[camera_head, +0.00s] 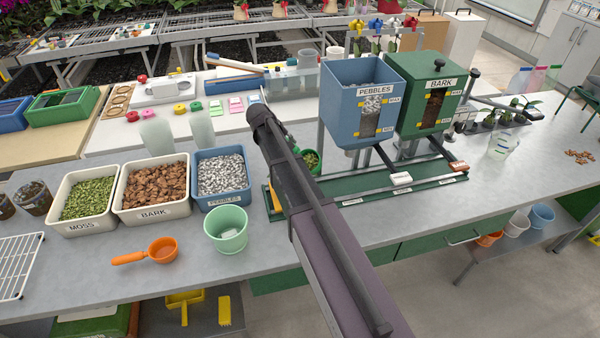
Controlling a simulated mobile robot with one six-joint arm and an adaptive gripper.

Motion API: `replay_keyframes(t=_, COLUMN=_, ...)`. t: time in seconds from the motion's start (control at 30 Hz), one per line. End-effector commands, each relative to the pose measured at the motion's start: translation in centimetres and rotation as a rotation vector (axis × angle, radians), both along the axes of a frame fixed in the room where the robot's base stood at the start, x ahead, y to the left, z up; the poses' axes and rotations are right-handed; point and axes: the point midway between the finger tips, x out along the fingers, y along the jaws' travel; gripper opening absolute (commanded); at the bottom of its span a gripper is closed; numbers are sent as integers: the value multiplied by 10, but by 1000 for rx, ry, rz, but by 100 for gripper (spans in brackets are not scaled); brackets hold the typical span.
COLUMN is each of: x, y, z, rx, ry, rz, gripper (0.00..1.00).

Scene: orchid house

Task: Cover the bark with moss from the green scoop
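A small green rounded vessel with moss in it (311,161) shows just right of my arm, partly hidden by it; it may be the green scoop, but I see no handle. My arm crosses the bench from the lower right to a dark end near the blue hopper. My gripper's fingers cannot be made out, so I cannot tell whether they hold the vessel. Bark fills a white bin labelled BARK (152,213). A white moss bin (85,227) stands to its left. A mint-green pot (226,242) stands in front of the pebble bin, with something pale inside.
A blue pebble bin (222,199) stands right of the bark bin. An orange scoop (149,254) lies in front. A blue pebble hopper (350,88) and green bark hopper (446,75) stand over a green base.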

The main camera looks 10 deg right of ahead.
Motion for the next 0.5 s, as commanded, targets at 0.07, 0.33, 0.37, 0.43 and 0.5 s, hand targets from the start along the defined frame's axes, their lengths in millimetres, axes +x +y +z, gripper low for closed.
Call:
replay_keyframes(t=0.07, x=1, y=-1, z=1, rx=25, ry=10, rz=0, gripper=0)
replay_keyframes(t=0.33, x=0, y=0, z=-1, rx=38, ry=17, rz=1, gripper=0)
replay_keyframes(t=0.37, x=0, y=0, z=-1, rx=38, ry=17, rz=1, gripper=0)
replay_keyframes(t=0.43, x=0, y=-1, z=-1, rx=38, ry=17, rz=0, gripper=0)
replay_keyframes(t=0.5, x=0, y=-1, z=0, rx=46, ry=20, rz=0, gripper=0)
